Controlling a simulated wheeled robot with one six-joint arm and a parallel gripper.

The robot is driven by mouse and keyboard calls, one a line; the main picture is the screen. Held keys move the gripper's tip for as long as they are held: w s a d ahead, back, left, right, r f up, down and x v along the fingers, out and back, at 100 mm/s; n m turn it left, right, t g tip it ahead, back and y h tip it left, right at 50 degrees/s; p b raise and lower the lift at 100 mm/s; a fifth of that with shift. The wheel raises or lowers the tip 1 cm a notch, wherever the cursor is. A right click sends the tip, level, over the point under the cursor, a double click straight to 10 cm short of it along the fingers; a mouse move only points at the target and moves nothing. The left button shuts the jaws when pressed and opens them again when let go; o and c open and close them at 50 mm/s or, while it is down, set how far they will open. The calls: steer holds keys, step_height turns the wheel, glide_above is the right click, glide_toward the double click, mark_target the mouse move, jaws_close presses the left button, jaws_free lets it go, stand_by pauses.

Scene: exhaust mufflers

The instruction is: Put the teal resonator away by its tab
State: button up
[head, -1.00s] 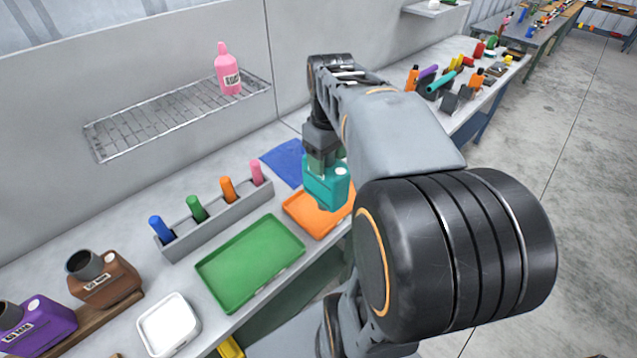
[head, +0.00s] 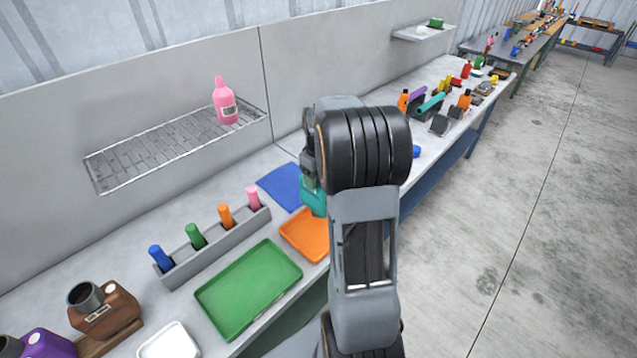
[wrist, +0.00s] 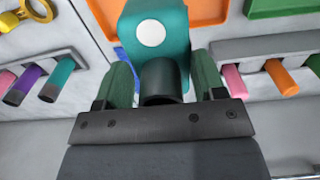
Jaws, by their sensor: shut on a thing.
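The teal resonator (wrist: 160,35) has a white round spot and a dark round pipe stub. In the wrist view my gripper (wrist: 163,78) has its two green fingers on either side of that stub, shut on the resonator. The tab cannot be made out. In the head view a small part of the teal resonator (head: 314,198) shows beside the orange tray, above the bench; my arm hides the rest of it and most of my gripper (head: 308,176).
An orange tray (head: 300,240), a green tray (head: 248,290) and a blue mat (head: 283,187) lie on the bench. A grey rack (head: 215,247) holds several coloured cylinders. A wire shelf (head: 150,155) bears a pink bottle (head: 225,100). Brown and purple mufflers stand at lower left.

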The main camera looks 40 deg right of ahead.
steer(key=shift+w+d+f, duration=0.15)
steer(key=shift+w+f, duration=0.05)
steer(key=shift+f, duration=1.6)
steer(key=shift+f, duration=0.2)
steer(key=o, duration=1.4)
